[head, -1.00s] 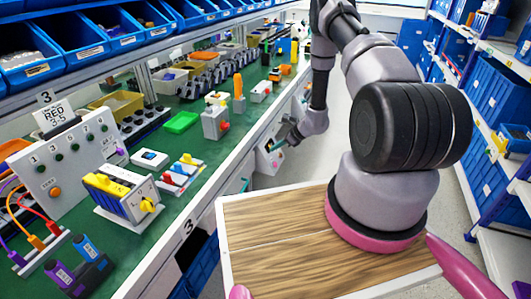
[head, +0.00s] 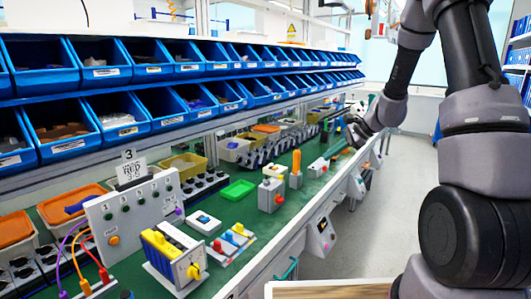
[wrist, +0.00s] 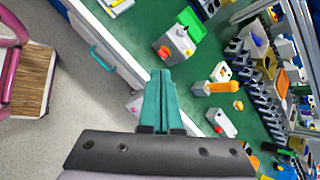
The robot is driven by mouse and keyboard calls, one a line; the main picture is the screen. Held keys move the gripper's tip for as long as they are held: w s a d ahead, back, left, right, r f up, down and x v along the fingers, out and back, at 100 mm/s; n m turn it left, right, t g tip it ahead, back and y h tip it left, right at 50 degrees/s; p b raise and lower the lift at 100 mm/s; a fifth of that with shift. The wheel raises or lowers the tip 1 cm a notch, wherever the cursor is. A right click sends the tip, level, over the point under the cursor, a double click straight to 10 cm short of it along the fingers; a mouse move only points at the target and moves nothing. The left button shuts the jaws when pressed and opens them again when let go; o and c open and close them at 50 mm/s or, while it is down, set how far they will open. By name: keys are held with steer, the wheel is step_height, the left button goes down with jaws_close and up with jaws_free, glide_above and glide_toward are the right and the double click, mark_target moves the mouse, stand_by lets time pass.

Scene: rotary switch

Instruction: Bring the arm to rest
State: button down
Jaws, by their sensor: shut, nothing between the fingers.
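My gripper (head: 352,136) is raised near the front edge of the green-topped bench (head: 262,222), well beyond the rotary switch. In the wrist view its teal fingers (wrist: 160,100) are closed together with nothing between them. My arm comes down from the upper right of the head view, its elbow bent. The rotary switch (head: 165,257), a grey and yellow block with a yellow knob (head: 193,271), stands on the bench at the lower middle. Nothing touches it. The fingertips are too small to make out in the head view.
A grey box with a red button (head: 271,194), an orange-handled tool (head: 296,168) and a green tray (head: 238,190) stand on the bench. Blue bins (head: 120,115) line the shelves above.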

steer(key=s+a+r+n+h, duration=0.2)
steer(key=s+r+n, duration=0.4)
steer(key=s+r, duration=0.8)
steer(key=s+d+r+n+t+h, duration=0.3)
steer(key=s+r, duration=0.6)
steer(key=s, duration=0.5)
steer(key=shift+s+d+n+h, duration=0.3)
steer(key=shift+d+n+h, duration=0.25)
steer(key=shift+n, duration=0.75)
steer(key=shift+r, duration=0.1)
